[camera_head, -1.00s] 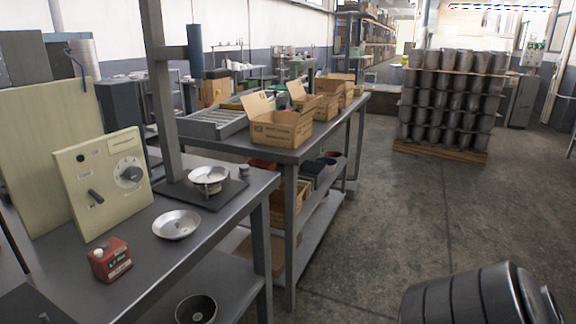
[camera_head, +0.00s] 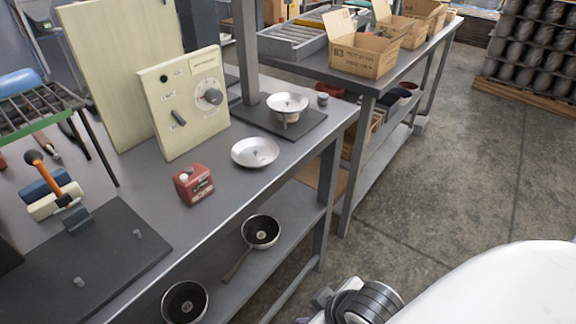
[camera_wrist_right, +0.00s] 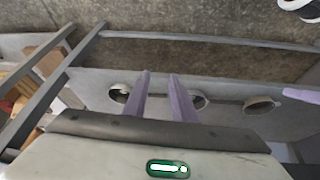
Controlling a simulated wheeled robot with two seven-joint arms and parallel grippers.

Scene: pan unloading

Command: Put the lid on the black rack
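A shallow silver round dish with a small knob in its middle, which looks like a lid (camera_head: 255,153), lies on the grey workbench in the head view. A similar silver dish (camera_head: 288,102) sits raised on a stand on a black plate behind it. A dark wire rack with a green front edge (camera_head: 62,118) stands at the left, a blue object on top. My right gripper (camera_head: 320,302) is low at the bottom, in front of the bench and away from the lid. In the right wrist view its two lavender fingers (camera_wrist_right: 159,76) are apart, with nothing between them. My left gripper is not seen.
An orange-handled hammer (camera_head: 55,180) and black plate (camera_head: 85,262) lie at the left. Dark pans (camera_head: 261,232) sit on the lower shelf.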

